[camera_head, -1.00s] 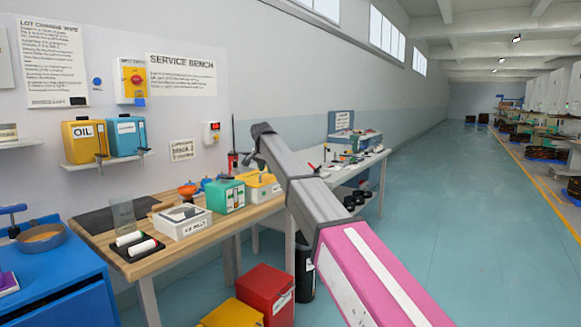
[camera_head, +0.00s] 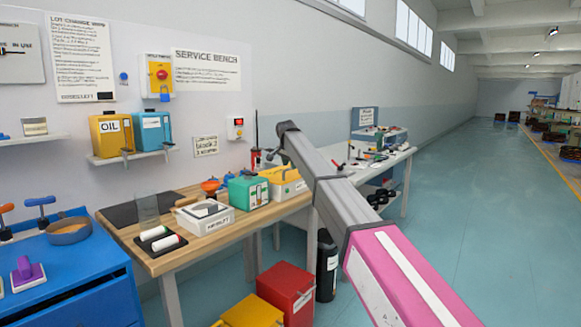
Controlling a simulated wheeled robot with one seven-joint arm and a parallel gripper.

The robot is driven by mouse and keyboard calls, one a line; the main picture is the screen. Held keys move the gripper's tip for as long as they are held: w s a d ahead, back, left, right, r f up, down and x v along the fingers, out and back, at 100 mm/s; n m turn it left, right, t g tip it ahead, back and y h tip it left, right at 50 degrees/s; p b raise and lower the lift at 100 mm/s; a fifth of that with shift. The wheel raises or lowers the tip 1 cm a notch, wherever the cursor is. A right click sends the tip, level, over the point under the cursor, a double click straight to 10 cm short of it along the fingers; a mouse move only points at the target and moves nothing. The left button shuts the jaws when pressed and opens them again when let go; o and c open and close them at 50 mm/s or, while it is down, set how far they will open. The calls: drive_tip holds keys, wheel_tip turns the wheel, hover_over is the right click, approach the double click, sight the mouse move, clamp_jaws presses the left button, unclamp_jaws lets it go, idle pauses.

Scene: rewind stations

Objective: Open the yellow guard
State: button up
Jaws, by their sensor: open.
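A yellow-topped, pale-bodied unit (camera_head: 285,182) stands at the right end of the wooden service bench, beside a green box. It is the likeliest yellow guard here, but I cannot make out a hinge or handle, and its top appears down. My arm reaches across from the lower right, and its end partly covers the space right of the unit. My gripper (camera_head: 280,153) is small and partly hidden at the far end of the arm, above and behind the unit. It looks open and apart from it; no held thing shows.
The bench (camera_head: 215,238) also carries a green box (camera_head: 248,191), a white box (camera_head: 205,215) and white rollers (camera_head: 160,238). A red bin (camera_head: 286,290) and a yellow bin (camera_head: 250,313) stand below. A blue cabinet (camera_head: 75,285) is at left.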

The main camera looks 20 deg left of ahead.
drive_tip(key=shift+w+f, duration=0.25)
drive_tip(key=shift+f, duration=0.35)
clamp_jaws()
drive_tip(key=shift+a+r, duration=0.1)
